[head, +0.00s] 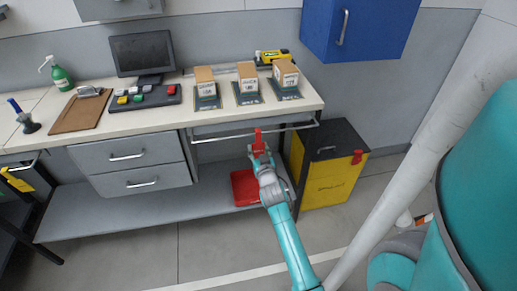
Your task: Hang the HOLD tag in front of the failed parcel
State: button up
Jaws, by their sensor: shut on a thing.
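Three brown parcels stand in a row on dark pads on the bench: left (205,80), middle (247,76) and right (285,73). Each has a white label, too small to read, so I cannot tell which failed. My gripper (259,152) is shut on the red HOLD tag (258,137), in front of the bench's front edge and below the middle parcel. The tag is upright and overlaps the metal rail (222,136) under the bench edge. I cannot tell whether it touches or hangs on the rail. Its lower part is hidden by the gripper.
A dark monitor (142,53) and a panel with coloured buttons (147,97) stand left of the parcels. A red tray (244,188) lies on the lower shelf. A yellow-black cabinet (330,180) stands right of the bench. A blue wall cabinet (361,28) hangs above.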

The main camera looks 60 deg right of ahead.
jog(key=o, duration=1)
jog(key=f+v, duration=0.1)
jog(key=v, duration=1.1)
jog(key=shift+r, duration=0.45)
